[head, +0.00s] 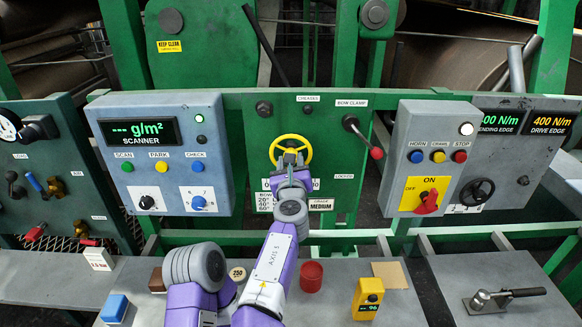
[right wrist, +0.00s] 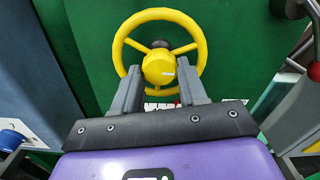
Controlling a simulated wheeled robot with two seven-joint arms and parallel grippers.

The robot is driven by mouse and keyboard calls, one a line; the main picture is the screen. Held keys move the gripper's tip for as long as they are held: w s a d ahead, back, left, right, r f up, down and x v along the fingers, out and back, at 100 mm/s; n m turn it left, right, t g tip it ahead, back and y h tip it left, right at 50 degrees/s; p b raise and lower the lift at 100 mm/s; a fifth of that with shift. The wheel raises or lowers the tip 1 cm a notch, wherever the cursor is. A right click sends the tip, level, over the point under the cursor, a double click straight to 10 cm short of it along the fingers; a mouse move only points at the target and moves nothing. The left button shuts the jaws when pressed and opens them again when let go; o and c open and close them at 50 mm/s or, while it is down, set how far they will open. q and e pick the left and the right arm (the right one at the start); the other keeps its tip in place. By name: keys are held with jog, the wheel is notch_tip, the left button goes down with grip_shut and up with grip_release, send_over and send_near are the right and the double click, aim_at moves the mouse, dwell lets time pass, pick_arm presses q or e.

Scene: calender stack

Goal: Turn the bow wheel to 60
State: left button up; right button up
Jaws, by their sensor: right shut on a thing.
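The bow wheel (head: 276,150) is a yellow three-spoke handwheel on the green panel below the creases label. It also shows in the right wrist view (right wrist: 120,45), with its yellow hub (right wrist: 158,68) in the middle. My right gripper (head: 290,160) is at the wheel, its two grey fingers on either side of the hub, shut on it. A white scale strip (head: 266,184) below the wheel is mostly hidden behind my gripper, so the wheel's setting cannot be read. A bow card (head: 264,203) lists 20, 40 and 60. My left gripper is not in view.
The bow clamp lever (head: 362,137), with a red knob, is right of the wheel. The scanner box (head: 165,150) stands left and the horn and stop box (head: 432,157) right. The bench below holds a red cup (head: 311,277) and a yellow meter (head: 368,299).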

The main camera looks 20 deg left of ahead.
dwell(0.3)
jog(key=o, duration=1.1)
jog(key=shift+c, duration=0.2)
jog(key=b+v, duration=0.1)
jog(key=v, duration=0.6)
jog(key=shift+s+b, duration=0.3)
jog(key=shift+d, duration=0.1)
